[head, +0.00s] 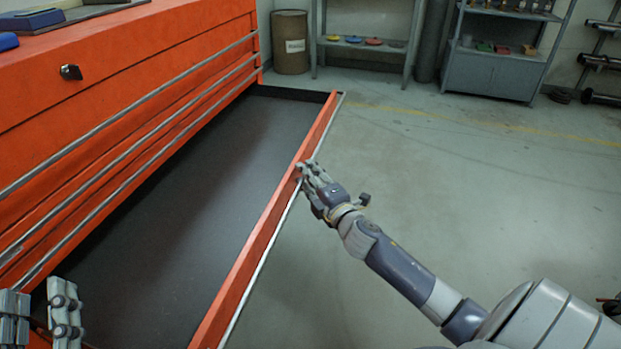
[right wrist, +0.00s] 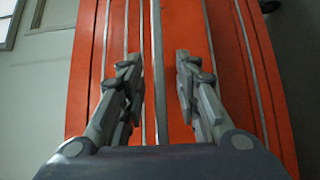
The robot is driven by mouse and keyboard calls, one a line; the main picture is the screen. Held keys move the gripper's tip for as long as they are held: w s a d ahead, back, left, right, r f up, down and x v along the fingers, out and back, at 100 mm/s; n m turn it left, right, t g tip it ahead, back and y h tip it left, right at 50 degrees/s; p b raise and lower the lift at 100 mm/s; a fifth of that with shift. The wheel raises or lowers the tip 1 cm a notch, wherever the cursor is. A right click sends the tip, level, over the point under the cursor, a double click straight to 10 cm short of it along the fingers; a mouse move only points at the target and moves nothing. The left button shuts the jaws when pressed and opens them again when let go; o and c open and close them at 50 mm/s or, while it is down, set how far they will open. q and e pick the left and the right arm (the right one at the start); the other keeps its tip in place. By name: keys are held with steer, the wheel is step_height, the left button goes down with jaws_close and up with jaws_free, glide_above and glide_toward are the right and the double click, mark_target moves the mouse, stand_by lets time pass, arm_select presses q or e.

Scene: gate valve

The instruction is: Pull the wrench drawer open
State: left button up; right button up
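An orange tool chest (head: 120,75) stands at left. One low drawer (head: 205,200) is pulled far out, showing a dark, bare-looking bottom; no label tells which drawer it is. Its orange front (head: 265,225) carries a long silver handle bar (head: 262,262). My right gripper (head: 312,178) is at this front, by the bar. In the right wrist view its two fingers (right wrist: 160,80) are apart, with a silver bar (right wrist: 158,45) in line with the gap; contact cannot be told. My left gripper (head: 42,312) is open and empty at the bottom left, over the drawer's near end.
Several drawers above, with long silver bars (head: 130,150), look shut. A dark knob-like part (head: 70,72) sits on the chest. A brown drum (head: 290,42), a shelf (head: 365,45) and a grey cabinet (head: 495,72) stand at the back. The floor (head: 440,190) to the right is clear.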

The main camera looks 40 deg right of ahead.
steer(key=s+a, duration=0.1)
steer(key=s, duration=1.1)
steer(key=shift+a, duration=0.25)
